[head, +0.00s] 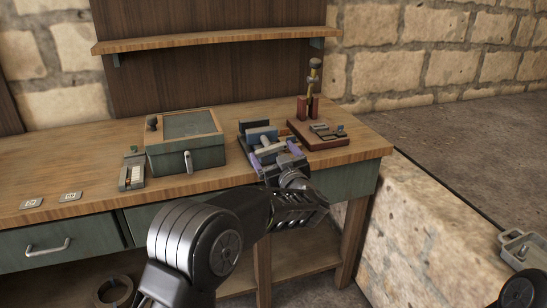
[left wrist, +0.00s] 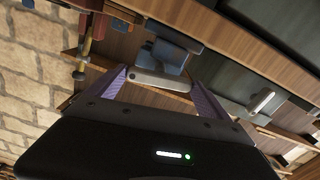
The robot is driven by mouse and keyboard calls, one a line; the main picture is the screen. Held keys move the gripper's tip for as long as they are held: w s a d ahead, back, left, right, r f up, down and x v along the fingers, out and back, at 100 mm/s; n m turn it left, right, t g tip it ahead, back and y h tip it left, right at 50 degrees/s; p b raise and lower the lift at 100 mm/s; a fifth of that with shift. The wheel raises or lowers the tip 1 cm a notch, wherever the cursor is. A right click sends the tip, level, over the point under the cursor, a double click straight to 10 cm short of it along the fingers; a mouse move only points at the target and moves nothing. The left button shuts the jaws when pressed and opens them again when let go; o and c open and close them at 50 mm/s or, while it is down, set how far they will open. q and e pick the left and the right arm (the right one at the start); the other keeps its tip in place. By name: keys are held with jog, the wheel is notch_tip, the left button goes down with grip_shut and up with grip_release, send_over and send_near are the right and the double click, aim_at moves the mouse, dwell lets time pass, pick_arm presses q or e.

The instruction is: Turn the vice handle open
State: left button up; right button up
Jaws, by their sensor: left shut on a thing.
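The blue vice (head: 262,134) stands near the front edge of the wooden workbench. Its pale bar-shaped handle (head: 270,150) faces me; in the left wrist view the handle (left wrist: 160,80) lies crosswise, with the blue vice body (left wrist: 165,54) behind it. My left gripper (head: 275,154) is at the front of the vice, its purple-padded fingers at the two ends of the handle. It is shut on the handle. My wrist and forearm hide the lower front of the vice. My right gripper is not in view.
A green box with a framed lid (head: 187,158) stands left of the vice, with a small device (head: 132,172) beside it. A wooden base (head: 318,140) carrying small parts and an upright brass-coloured tool (head: 313,80) is to the right. A shelf (head: 220,40) runs above.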

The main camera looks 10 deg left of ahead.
pick_arm(q)
jog(key=n+b, duration=0.5)
jog(key=n, duration=0.1)
jog(key=shift+a, duration=0.15)
jog(key=n+b, duration=0.3)
jog(key=n, duration=0.2)
jog(key=shift+b, duration=0.35)
jog(key=shift+n+b, duration=0.55)
jog(key=shift+n, duration=0.15)
jog(key=shift+r, duration=0.15)
jog(key=o, duration=1.1)
jog(key=shift+w, duration=0.1)
